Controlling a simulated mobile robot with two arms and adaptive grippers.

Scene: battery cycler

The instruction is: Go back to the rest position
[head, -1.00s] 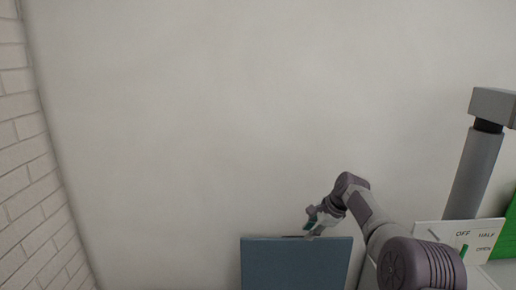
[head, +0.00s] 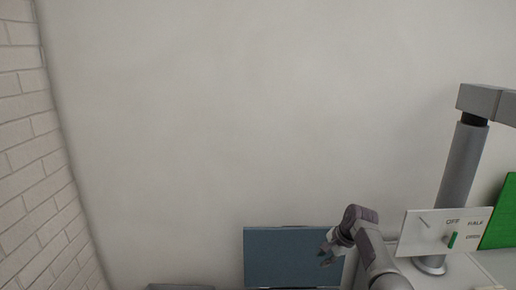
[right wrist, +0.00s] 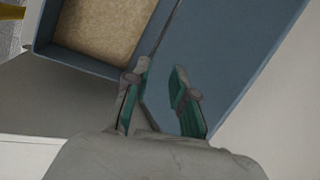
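My right gripper (head: 327,252) is in front of the right part of a blue-grey panel or box (head: 285,256) in the head view. In the right wrist view its two green-padded fingers (right wrist: 160,92) stand apart with nothing between them. Behind the fingers, that view shows the blue-grey box (right wrist: 235,50) with a brown inner surface (right wrist: 105,25). I cannot tell whether the fingers touch it. My left gripper is in neither view.
A white dial panel (head: 432,240) marked OFF, HALF and OPEN, with a green handle (head: 452,240), stands right of my arm. Behind it are a grey post (head: 462,165) and a green panel (head: 503,218). A brick wall (head: 35,150) is at the left.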

